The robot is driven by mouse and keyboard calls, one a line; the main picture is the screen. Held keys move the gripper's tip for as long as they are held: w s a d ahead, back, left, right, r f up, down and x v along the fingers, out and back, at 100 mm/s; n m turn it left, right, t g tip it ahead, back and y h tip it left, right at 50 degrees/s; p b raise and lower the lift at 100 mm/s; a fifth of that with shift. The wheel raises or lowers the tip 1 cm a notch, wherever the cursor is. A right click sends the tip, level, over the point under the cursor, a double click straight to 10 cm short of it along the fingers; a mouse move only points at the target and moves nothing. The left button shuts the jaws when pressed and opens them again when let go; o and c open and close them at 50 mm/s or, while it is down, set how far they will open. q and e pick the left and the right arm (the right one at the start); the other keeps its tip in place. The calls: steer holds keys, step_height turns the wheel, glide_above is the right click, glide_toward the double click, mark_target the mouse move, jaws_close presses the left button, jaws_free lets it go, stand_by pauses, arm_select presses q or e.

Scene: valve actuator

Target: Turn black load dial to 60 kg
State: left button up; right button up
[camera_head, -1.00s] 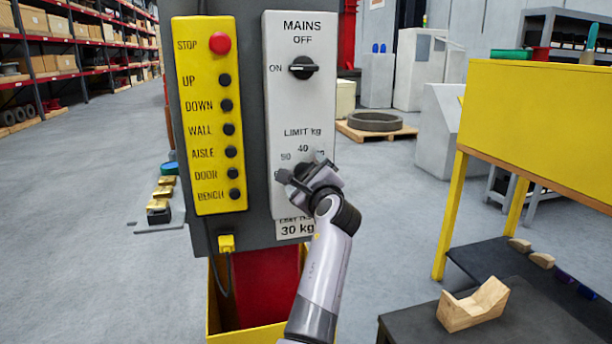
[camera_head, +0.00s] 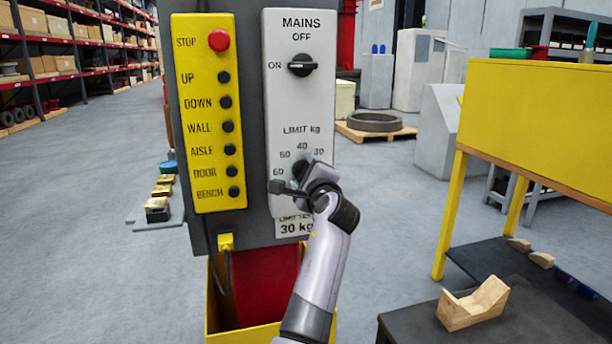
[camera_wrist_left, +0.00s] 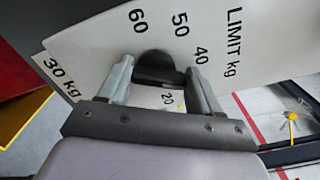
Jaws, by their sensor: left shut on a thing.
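The black load dial (camera_head: 301,168) sits low on the light grey panel, under the LIMIT kg label. In the head view its top edge shows and my left gripper (camera_head: 298,180) covers the rest. The numbers 60, 50, 40 and 30 show around it. In the left wrist view, the dark dial (camera_wrist_left: 157,66) is between the two fingers of my left gripper (camera_wrist_left: 162,84), which is shut on it. The 60, 50, 40 and 20 marks are readable there. The dial's pointer is hidden, so its setting cannot be read. My right gripper is not in view.
A black MAINS switch (camera_head: 302,65) is higher on the same panel. A yellow button strip (camera_head: 208,120) with a red STOP button (camera_head: 219,40) is to the left. A 30 kg plate (camera_head: 291,227) is below the dial. A dark bench with a wooden block (camera_head: 472,304) stands at right.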

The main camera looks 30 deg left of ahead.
arm_select(q)
steer(key=n+b, duration=0.4)
steer(key=n, duration=0.4)
steer(key=n+b, duration=0.4)
steer(key=n, duration=0.3)
steer(key=f+n+b, duration=0.1)
steer(key=n+b, duration=0.3)
steer(key=n, duration=0.4)
steer(key=shift+n, duration=0.3)
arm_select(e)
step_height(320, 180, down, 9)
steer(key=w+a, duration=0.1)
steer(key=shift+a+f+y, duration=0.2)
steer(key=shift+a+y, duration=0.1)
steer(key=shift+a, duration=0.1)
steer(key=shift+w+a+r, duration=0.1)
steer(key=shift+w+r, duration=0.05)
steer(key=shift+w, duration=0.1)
arm_select(q)
steer(key=o, duration=1.1)
steer(key=shift+c, duration=0.2)
steer(key=shift+f, duration=0.1)
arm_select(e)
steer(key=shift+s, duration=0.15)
